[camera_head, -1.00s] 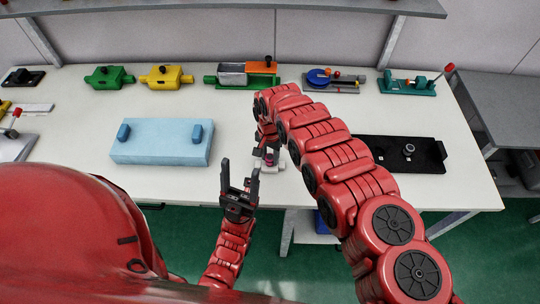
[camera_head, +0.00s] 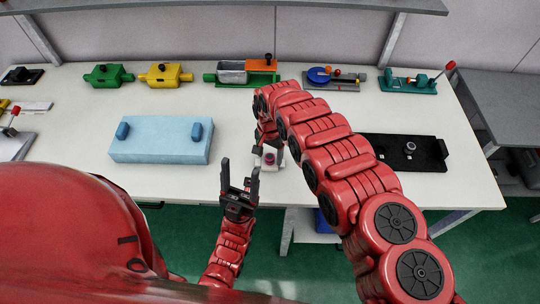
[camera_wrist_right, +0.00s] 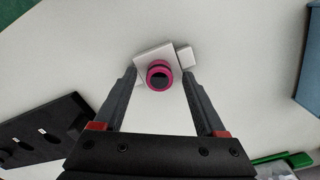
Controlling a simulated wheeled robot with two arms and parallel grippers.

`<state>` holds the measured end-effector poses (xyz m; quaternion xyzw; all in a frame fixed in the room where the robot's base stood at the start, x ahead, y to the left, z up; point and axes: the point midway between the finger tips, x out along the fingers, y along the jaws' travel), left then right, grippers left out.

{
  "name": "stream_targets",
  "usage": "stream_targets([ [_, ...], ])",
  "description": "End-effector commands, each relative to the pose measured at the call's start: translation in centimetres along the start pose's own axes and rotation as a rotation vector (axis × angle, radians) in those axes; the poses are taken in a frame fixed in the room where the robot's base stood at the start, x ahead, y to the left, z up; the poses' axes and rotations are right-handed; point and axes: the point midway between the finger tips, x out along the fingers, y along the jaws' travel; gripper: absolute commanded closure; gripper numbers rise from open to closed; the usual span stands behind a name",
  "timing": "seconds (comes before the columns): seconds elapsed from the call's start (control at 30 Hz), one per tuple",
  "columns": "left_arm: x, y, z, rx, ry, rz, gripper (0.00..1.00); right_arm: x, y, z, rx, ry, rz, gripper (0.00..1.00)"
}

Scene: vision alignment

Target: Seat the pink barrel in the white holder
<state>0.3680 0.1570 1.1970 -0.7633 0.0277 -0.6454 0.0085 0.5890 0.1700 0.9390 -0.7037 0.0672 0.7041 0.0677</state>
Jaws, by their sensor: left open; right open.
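The pink barrel (camera_wrist_right: 159,75) shows in the right wrist view as a pink ring with a dark centre. It stands at the white holder (camera_wrist_right: 150,54), overlapping its near part; how deep it sits I cannot tell. In the head view the barrel (camera_head: 269,159) and holder (camera_head: 277,151) are small, near the table's front edge. My right gripper (camera_wrist_right: 159,73) is open, with one finger on each side of the barrel and visible gaps. It also shows in the head view (camera_head: 268,148). My left gripper (camera_head: 239,168) is open and empty, left of the holder.
A light blue block (camera_head: 160,150) lies to the left and a black plate (camera_head: 425,165) to the right. Green (camera_head: 103,76), yellow (camera_head: 165,76) and other fixtures line the back of the table. The white table (camera_head: 225,120) is clear between the blue block and my right arm.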

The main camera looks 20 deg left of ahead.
Motion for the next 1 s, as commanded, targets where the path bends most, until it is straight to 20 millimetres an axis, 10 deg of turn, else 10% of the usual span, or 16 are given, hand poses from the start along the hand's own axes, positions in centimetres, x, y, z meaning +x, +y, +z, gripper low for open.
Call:
stream_targets([
  [0.5,-3.4,0.2,0.6,0.0,0.0,0.0,0.38,-8.0,0.1,-0.1,0.003,0.005,0.0,0.27],
  [0.6,0.2,0.0,0.0,0.0,0.001,0.0,0.38,-12.0,0.2,-0.3,0.002,0.005,0.0,0.27],
  [1.0,0.8,0.0,-0.1,0.0,0.0,0.0,0.38,-16.3,0.0,-0.1,0.002,0.003,-0.001,0.27],
])
